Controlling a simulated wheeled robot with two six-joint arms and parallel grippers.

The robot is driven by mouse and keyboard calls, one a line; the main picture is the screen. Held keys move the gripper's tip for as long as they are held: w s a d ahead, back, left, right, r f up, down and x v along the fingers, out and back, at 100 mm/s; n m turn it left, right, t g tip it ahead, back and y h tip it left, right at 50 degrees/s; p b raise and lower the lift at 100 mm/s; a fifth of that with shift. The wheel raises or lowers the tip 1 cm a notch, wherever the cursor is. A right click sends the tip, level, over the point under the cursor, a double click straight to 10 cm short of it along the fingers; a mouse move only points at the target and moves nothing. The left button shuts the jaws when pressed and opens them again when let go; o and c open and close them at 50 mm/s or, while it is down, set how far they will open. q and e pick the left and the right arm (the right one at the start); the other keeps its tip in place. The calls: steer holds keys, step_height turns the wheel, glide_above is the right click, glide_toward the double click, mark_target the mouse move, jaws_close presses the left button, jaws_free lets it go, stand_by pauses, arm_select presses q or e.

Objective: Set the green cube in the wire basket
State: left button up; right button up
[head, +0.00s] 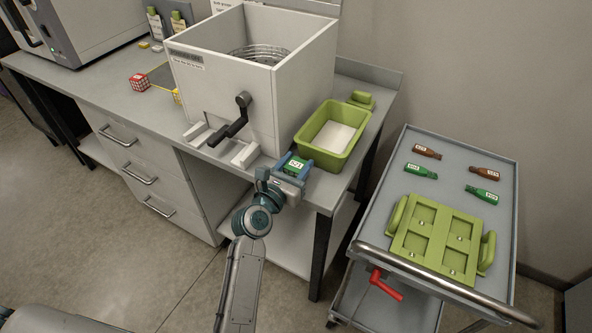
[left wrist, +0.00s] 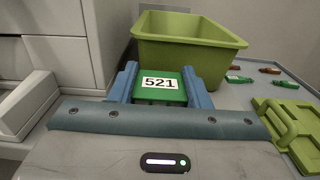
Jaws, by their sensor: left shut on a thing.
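The green cube (head: 296,166) has a white label reading 521. My left gripper (head: 293,169) is shut on it, with a blue finger on either side. The cube also shows between the fingers of my left gripper (left wrist: 160,88) in the left wrist view (left wrist: 158,96). A round wire basket (head: 260,53) shows inside the tall white open-topped box, its lower part hidden by the walls. My left gripper is outside this box, in front of its right side. My right gripper is not in view.
The white box (head: 215,95) has a dark crank (head: 236,118) on its front. A green bin (head: 318,155) with a white bottom stands right of it, just beyond the gripper. A cart (head: 400,140) at right holds bottles and a green tray (head: 437,240).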

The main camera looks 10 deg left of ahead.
arm_select(q)
steer(key=shift+s, duration=0.1)
steer(key=shift+f, duration=0.1)
steer(key=o, duration=1)
